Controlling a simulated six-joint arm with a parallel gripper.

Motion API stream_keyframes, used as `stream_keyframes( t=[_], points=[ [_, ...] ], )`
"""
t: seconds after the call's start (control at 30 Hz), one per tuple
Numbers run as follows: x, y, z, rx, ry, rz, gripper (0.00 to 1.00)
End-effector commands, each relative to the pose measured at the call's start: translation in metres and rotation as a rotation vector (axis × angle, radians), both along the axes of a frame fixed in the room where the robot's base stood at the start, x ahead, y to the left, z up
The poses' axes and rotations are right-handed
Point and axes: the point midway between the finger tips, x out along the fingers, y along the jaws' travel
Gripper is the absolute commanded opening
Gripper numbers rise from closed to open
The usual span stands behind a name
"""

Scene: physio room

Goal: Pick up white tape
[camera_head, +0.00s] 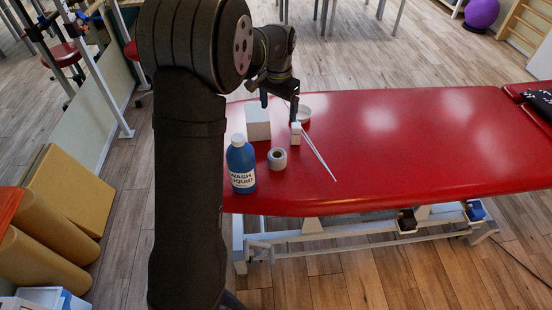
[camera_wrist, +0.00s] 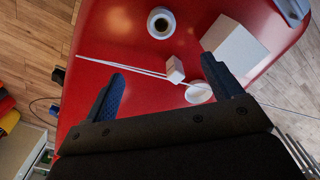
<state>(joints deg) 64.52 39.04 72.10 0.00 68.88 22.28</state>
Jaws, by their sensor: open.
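The white tape (camera_head: 277,158) is a roll with a dark core, standing on the red treatment table (camera_head: 400,130) beside the blue bottle. In the wrist view the white tape (camera_wrist: 161,22) stands near the top, beyond my fingertips, apart from them. My gripper (camera_head: 279,102) is open and empty above the far part of the table, behind the tape. Its two blue-padded fingers (camera_wrist: 160,78) show wide apart in the wrist view.
A blue wash liquid bottle (camera_head: 241,165) stands left of the tape. A white box (camera_head: 257,124), a small white block (camera_head: 296,134), a white bowl (camera_head: 304,114) and long thin white tweezers (camera_head: 320,158) lie close by. The table's right side is mostly clear.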

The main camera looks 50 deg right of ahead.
Motion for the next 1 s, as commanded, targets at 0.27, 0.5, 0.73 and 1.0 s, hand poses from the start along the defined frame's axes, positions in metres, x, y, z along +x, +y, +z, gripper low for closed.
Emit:
stream_keyframes(
  t=[0.27,0.5,0.73,1.0],
  points=[
    [-0.001,0.001,-0.011,0.001,0.0,0.572,0.84],
    [-0.001,0.002,-0.02,0.0,0.0,1.069,0.84],
    [-0.002,0.003,-0.028,0.001,0.0,1.545,0.84],
    [-0.003,0.004,-0.039,0.001,-0.001,2.104,0.84]
  ],
)
